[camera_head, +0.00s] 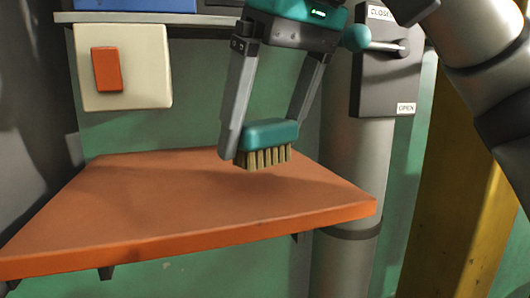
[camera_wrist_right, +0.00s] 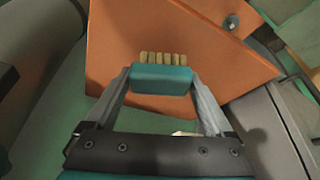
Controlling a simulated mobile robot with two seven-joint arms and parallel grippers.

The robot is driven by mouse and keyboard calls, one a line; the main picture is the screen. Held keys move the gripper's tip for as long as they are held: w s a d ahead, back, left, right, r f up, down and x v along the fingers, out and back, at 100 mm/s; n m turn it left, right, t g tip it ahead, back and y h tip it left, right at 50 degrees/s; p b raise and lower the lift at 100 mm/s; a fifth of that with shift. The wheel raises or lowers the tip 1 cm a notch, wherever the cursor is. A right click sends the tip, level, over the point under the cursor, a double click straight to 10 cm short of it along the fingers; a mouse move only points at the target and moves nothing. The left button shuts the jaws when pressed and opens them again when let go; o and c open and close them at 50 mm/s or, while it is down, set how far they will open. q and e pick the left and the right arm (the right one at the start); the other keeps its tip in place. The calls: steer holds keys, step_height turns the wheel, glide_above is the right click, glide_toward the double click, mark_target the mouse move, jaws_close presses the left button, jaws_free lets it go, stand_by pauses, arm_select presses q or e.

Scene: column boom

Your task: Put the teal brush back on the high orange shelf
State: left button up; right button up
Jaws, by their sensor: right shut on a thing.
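The teal brush (camera_head: 272,134) has tan bristles pointing down. My right gripper (camera_head: 266,140) is shut on the brush, one finger on each end of its teal body. The brush is over the orange shelf (camera_head: 190,205), near its back right part; I cannot tell whether the bristles touch the surface. In the right wrist view the brush (camera_wrist_right: 162,78) sits between the fingertips, with the orange shelf (camera_wrist_right: 205,40) beyond it. My left gripper is in neither view.
An orange switch on a cream plate (camera_head: 148,65) is on the green wall at the left. A grey pipe (camera_head: 350,190) with a dark lever box (camera_head: 385,75) marked OPEN stands behind right. A yellow post (camera_head: 455,200) is at the right. The orange shelf's left and front are bare.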

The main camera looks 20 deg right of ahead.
mark_target(265, 155)
steer(key=shift+f, duration=1.5)
steer(key=shift+f, duration=0.1)
steer(key=o, duration=1)
steer(key=shift+o, duration=0.2)
steer(key=v, duration=1.2)
steer(key=shift+w, duration=0.1)
